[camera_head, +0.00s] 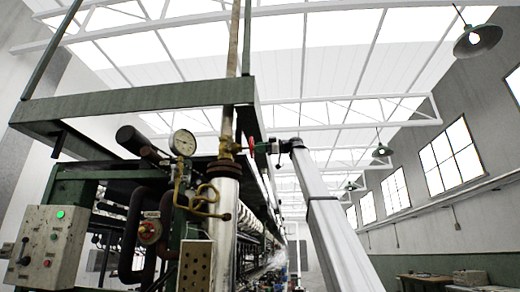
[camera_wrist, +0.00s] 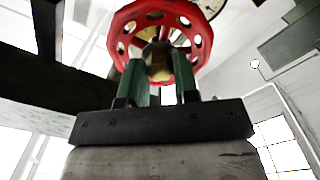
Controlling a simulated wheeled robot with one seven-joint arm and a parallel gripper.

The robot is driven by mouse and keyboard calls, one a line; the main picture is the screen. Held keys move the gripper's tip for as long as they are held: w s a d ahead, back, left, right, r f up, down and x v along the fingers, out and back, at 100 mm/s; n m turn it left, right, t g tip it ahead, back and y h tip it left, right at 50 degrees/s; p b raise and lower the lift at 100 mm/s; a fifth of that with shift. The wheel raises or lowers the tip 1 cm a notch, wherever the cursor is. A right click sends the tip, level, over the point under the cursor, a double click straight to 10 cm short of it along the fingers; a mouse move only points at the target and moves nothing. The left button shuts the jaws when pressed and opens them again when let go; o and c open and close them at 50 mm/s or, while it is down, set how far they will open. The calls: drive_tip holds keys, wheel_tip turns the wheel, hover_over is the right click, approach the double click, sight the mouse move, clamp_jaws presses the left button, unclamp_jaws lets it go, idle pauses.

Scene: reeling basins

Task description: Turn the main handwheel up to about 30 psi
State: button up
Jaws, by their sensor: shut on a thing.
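The main handwheel is a red wheel with round holes and a brass hub (camera_wrist: 122,28). It shows edge-on in the head view (camera_head: 251,146), beside the vertical pipe. My gripper (camera_wrist: 158,88) is shut on the handwheel, its two green fingers reaching up to the hub area from below. In the head view my gripper (camera_head: 259,147) meets the wheel from the right. The round pressure gauge (camera_head: 183,142) has a white dial and stands left of the pipe; its reading is too small to tell. A gauge edge (camera_wrist: 206,7) also shows in the wrist view.
A grey control box (camera_head: 45,248) with a lit green button stands at the lower left. A thick silver pipe (camera_head: 223,210) and thin brass tubing (camera_head: 182,190) lie near the wheel. A dark green beam (camera_head: 140,98) runs overhead. The right side is open.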

drive_tip(key=n, duration=0.7)
drive_tip(key=shift+n, duration=0.4)
drive_tip(key=o, duration=0.8)
drive_tip(key=shift+d, duration=0.1)
drive_tip(key=d+m, duration=0.1)
drive_tip(key=m, duration=1)
drive_tip(key=d+m, duration=0.1)
drive_tip(key=m, duration=0.4)
drive_tip(key=shift+s+d, duration=0.15)
drive_tip(key=shift+d, duration=0.2)
